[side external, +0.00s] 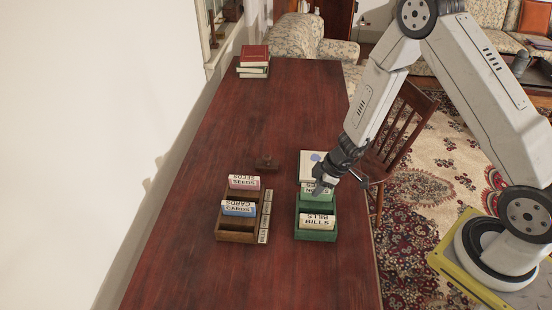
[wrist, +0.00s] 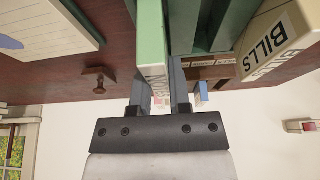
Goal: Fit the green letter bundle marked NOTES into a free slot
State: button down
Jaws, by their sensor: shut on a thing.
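The green NOTES bundle (side external: 316,192) is in my gripper (side external: 326,182), at the far end of the green rack (side external: 316,236). In the wrist view the bundle (wrist: 152,45) stands between the two fingers of my gripper (wrist: 159,85), which are shut on it. Its lettering is partly covered. I cannot tell whether its lower part is inside a slot or just above it. The green rack (wrist: 207,25) shows right beside the bundle there. The BILLS bundle (side external: 317,221) sits in the rack's near part, and an empty-looking gap (side external: 317,207) lies between it and NOTES.
A brown rack (side external: 233,236) to the left holds the SEEDS (side external: 244,183) and CARDS (side external: 238,208) bundles. A pale pad (side external: 311,162) lies just behind the green rack. A small brown stamp-like object (side external: 266,163) and stacked books (side external: 254,60) are farther back. The near desk is clear.

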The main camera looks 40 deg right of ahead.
jog(key=shift+f, duration=0.45)
jog(key=shift+f, duration=0.15)
jog(key=c, duration=0.6)
grip_release()
jog(key=shift+v, duration=6.15)
jog(key=shift+a, duration=0.1)
